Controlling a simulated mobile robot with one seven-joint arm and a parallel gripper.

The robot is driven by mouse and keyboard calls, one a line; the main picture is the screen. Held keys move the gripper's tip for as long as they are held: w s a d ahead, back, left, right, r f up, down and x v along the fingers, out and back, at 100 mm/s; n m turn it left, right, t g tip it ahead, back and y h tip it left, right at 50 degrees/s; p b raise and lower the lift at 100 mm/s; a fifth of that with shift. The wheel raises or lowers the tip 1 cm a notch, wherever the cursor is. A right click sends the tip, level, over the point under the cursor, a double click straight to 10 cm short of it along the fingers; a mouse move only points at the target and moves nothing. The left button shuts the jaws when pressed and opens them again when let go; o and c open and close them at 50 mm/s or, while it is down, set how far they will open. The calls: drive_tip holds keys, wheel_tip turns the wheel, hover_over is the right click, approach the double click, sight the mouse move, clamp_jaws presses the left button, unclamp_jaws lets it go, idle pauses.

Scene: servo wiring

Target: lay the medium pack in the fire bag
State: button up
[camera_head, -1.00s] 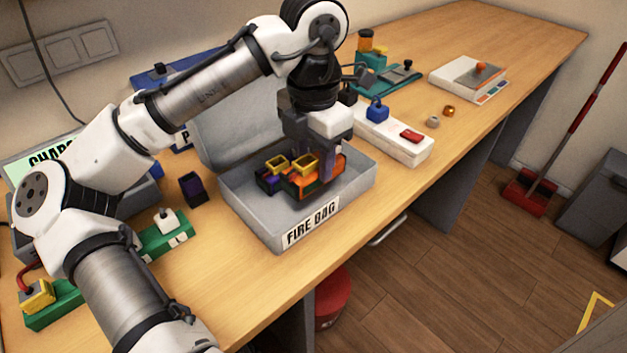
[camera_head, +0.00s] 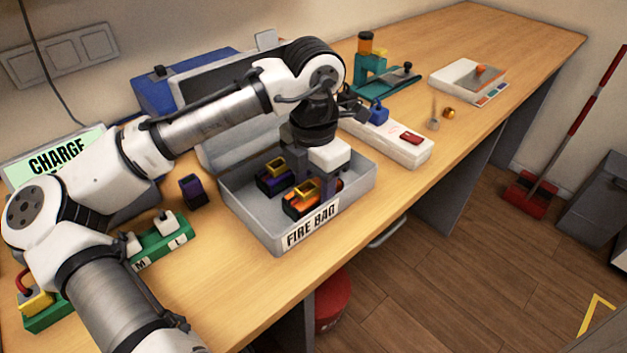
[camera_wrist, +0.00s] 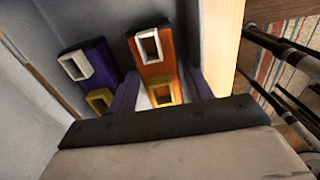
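The fire bag (camera_head: 352,205) is an open grey box with a "FIRE BAG" label and its lid raised behind. My gripper (camera_head: 318,188) is down inside it, with a finger on each side of an orange pack (camera_head: 297,210) that has a yellow socket on top. I cannot tell from a label which is medium. The pack's underside is hidden.
A small purple block (camera_head: 191,190) stands on the bench left of the bag. A green board (camera_head: 163,240) marked M and L is at front left, near the "CHARGE" box (camera_head: 58,157). A white strip (camera_head: 400,150) lies close behind right. The bench's front edge is near the bag.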

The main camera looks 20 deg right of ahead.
sight(314, 183)
drive_tip(key=shift+r, duration=0.1)
wheel_tip(314, 183, up, 12)
drive_tip(key=shift+p, duration=0.3)
idle(0.5)
